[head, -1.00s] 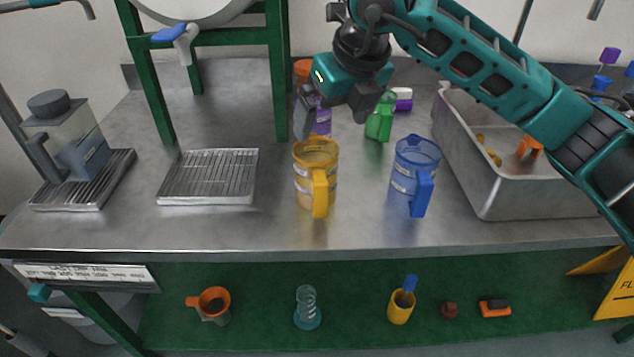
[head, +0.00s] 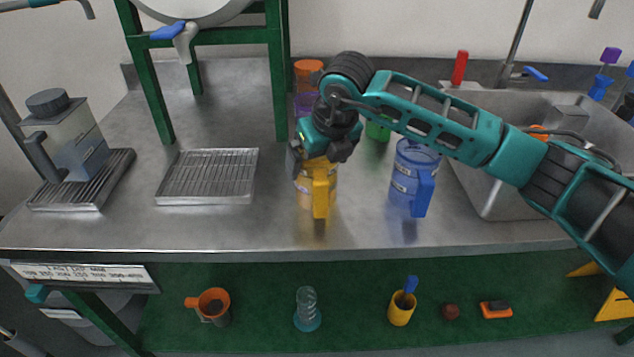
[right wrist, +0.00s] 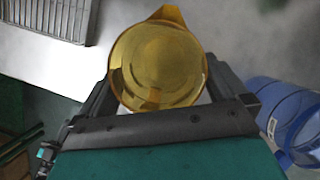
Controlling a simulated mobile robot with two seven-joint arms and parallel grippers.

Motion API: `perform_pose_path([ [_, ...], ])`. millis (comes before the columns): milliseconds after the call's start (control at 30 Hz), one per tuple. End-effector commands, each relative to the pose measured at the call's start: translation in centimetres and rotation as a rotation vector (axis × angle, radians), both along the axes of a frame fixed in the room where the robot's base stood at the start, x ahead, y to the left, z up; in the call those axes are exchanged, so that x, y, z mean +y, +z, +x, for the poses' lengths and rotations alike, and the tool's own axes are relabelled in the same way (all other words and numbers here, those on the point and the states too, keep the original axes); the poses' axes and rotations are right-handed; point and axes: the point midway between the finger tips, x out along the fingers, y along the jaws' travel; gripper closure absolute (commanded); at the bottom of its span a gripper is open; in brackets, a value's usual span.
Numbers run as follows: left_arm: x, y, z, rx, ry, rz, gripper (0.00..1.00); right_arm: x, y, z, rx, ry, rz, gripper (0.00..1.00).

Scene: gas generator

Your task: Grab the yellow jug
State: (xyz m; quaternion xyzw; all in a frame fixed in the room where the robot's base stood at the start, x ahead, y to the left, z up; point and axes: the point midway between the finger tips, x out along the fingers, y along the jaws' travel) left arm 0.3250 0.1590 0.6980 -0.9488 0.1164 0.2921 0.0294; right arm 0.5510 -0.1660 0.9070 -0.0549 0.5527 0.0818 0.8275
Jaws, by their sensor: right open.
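The yellow jug (head: 320,192) stands upright on the steel counter in the head view, its handle facing the counter's front edge. My right gripper (head: 308,165) is right over its top and hides the upper part. In the right wrist view the round yellow jug (right wrist: 158,62) is seen from above, between the two fingers of my open right gripper (right wrist: 160,85). The fingers lie on either side of it; whether they touch it I cannot tell. My left gripper is not in view.
A blue jug (head: 412,178) stands close to the right, also in the right wrist view (right wrist: 290,115). A green container (head: 378,130) and an orange-topped one (head: 307,72) are behind. A metal drip tray (head: 208,177) lies left; a sink (head: 487,190) is right. The counter front is clear.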

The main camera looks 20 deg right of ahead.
Motion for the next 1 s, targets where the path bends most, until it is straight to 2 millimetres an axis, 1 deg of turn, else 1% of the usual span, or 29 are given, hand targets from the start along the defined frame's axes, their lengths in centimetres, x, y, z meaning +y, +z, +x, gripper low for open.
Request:
perform_pose_path([
  [233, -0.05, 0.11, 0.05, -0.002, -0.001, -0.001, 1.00, 0.03, -0.17, 0.06, 0.000, 0.000, 0.000, 0.00],
  [733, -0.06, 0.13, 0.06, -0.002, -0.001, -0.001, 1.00, 0.01, -0.13, 0.05, 0.000, 0.000, 0.000, 0.47],
  [1000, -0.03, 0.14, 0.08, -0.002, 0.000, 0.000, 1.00, 0.01, 0.08, 0.09, -0.002, 0.000, 0.000, 0.47],
])
